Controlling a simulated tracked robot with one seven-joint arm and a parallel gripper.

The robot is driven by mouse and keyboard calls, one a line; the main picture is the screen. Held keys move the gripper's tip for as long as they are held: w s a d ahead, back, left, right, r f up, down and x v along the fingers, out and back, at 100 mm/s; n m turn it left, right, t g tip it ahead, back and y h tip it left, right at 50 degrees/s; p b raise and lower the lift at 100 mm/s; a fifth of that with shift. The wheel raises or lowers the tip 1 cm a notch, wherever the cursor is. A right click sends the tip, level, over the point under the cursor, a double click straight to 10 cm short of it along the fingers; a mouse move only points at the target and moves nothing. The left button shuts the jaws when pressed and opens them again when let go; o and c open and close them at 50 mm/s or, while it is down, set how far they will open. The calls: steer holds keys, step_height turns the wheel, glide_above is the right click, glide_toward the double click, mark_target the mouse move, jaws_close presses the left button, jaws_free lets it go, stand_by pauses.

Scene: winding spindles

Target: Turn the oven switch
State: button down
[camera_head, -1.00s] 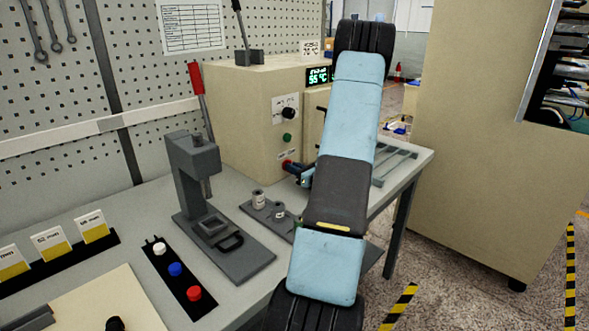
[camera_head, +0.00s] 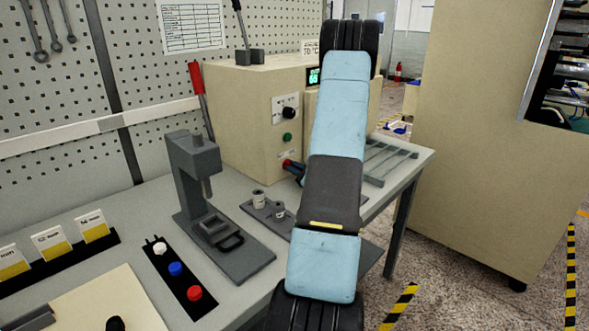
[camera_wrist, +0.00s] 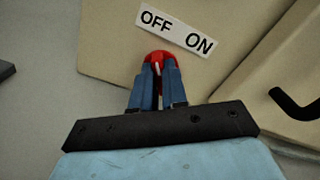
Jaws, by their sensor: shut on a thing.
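The oven (camera_head: 245,115) is a beige box at the back of the bench. Its switch is a small red knob (camera_head: 286,163) low on the front, with a white mark, under a tilted OFF/ON label (camera_wrist: 175,30). In the wrist view, my gripper (camera_wrist: 158,70) has its two blue fingers shut on the red switch (camera_wrist: 159,56). The fingers cover the lower part of the knob, and I cannot tell exactly which word the mark points to. A black knob (camera_head: 289,113) and a green button (camera_head: 287,137) sit above the switch.
A press with a red lever (camera_head: 195,160) stands left of the oven. Two small metal parts on a dark plate (camera_head: 265,210) lie in front. A strip with coloured buttons (camera_head: 175,270) is further left. My arm hides part of the oven front and display (camera_head: 313,76).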

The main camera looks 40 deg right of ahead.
steer(key=shift+s+f, duration=0.1)
steer(key=shift+f, duration=0.1)
steer(key=c, duration=1.2)
jaws_free()
steer(key=shift+r, duration=0.1)
steer(key=shift+o, duration=0.2)
steer(key=s, duration=0.9)
steer(key=s+d, duration=0.1)
steer(key=s, duration=0.3)
steer(key=shift+s, duration=0.35)
